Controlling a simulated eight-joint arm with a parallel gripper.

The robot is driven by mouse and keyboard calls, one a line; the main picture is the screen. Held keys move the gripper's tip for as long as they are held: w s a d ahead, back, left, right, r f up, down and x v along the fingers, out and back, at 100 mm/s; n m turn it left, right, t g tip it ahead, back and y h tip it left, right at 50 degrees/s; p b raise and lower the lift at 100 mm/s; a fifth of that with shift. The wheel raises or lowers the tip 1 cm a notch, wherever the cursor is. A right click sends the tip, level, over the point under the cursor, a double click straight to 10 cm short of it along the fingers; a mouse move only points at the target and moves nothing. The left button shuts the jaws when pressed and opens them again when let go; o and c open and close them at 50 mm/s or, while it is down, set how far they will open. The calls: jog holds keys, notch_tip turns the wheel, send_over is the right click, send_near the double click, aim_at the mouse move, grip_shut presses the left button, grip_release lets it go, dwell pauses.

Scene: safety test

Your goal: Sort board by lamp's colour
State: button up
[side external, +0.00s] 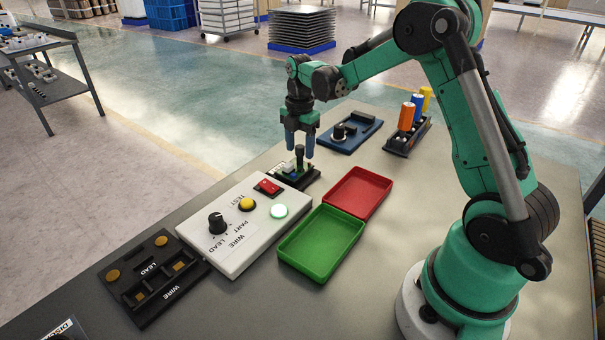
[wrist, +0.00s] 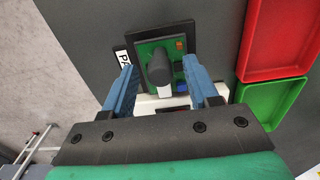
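The board (wrist: 176,66), a small green circuit board with a dark upright knob, sits on a black base in the wrist view. It also shows in the side view (side external: 287,169). My gripper (side external: 300,150) is above it with its blue fingers pointing down. In the wrist view the fingers of my gripper (wrist: 162,88) stand apart, on either side of the knob, with visible gaps. The green tray (side external: 318,262) and the red tray (side external: 384,182) are side by side and empty.
The test box also carries a black dial (side external: 217,223), a yellow button (side external: 247,204) and a red switch (side external: 268,187). A black lead and wire fixture (side external: 144,312) lies at the front left. A blue fixture (side external: 345,142) and a spool rack (side external: 398,146) stand at the back.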

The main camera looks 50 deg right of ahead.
grip_shut()
jog(key=shift+r, duration=3.25)
jog(key=shift+s+a+r, duration=0.1)
jog(key=shift+a, duration=0.1)
jog(key=s+a, duration=1.1)
jog(key=s, duration=0.4)
jog(key=shift+a+f, duration=0.15)
jog(key=shift+f, duration=2.5)
